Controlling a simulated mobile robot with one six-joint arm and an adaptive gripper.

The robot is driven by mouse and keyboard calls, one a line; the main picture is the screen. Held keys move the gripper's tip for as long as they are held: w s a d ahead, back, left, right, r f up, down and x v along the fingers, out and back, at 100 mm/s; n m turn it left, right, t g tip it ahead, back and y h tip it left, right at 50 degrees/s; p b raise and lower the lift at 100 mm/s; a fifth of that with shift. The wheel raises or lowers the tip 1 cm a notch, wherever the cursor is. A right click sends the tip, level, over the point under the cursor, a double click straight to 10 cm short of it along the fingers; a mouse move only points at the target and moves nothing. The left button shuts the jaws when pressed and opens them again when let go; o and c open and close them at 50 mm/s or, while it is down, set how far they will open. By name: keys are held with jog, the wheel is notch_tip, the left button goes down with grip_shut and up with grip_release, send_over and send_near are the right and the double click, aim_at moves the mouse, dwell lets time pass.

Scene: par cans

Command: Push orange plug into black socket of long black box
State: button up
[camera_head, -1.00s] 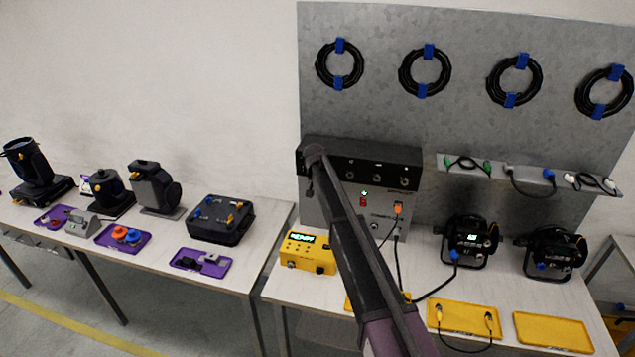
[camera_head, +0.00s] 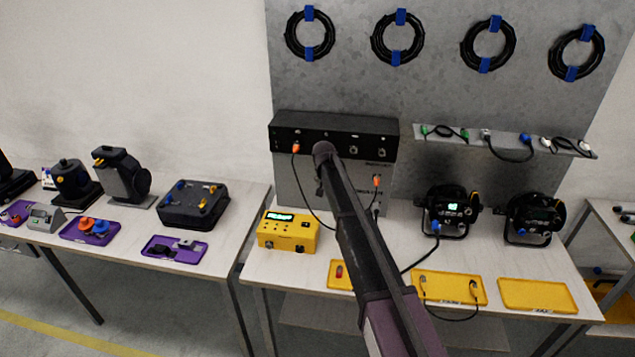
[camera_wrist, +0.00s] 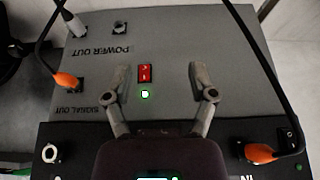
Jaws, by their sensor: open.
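The long black box (camera_head: 335,135) lies on top of the grey metal box (camera_head: 290,185). An orange plug (camera_head: 296,148) is at the socket near its left end, with a black cable hanging from it. In the wrist view this plug (camera_wrist: 262,153) meets the black panel (camera_wrist: 225,135) beside the "IN" label; how deep it sits is hard to tell. My gripper (camera_wrist: 158,80) is open and empty in front of the grey box, to the left of the plug in that view. In the head view my arm hides the fingers.
Another orange plug (camera_head: 376,181) is in the grey box's signal output. It also shows in the wrist view (camera_wrist: 67,80). A red switch (camera_wrist: 145,73) lies between my fingers. The yellow device (camera_head: 288,232) and yellow trays (camera_head: 538,295) are on the table. Loose cables hang on both sides.

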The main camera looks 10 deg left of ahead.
jog(key=s+d+f+b, duration=0.1)
jog(key=d+f+b, duration=0.5)
jog(key=d, duration=0.4)
jog(key=shift+s+d+f, duration=0.3)
jog(key=shift+d+f, duration=0.1)
jog(key=shift+f, duration=0.1)
jog(key=s+d+g, duration=0.1)
jog(key=s+d, duration=0.5)
jog(key=s, duration=0.7)
jog(key=s+d+f+g, duration=0.1)
jog(key=s+d+g, duration=0.1)
jog(key=s+d, duration=0.5)
jog(key=s+d+g, duration=0.1)
jog(key=s+d, duration=0.5)
jog(key=s, duration=1.3)
jog(key=shift+s+d+f+g, duration=0.15)
jog(key=shift+d+f+g, duration=0.15)
jog(key=shift+d+g, duration=0.1)
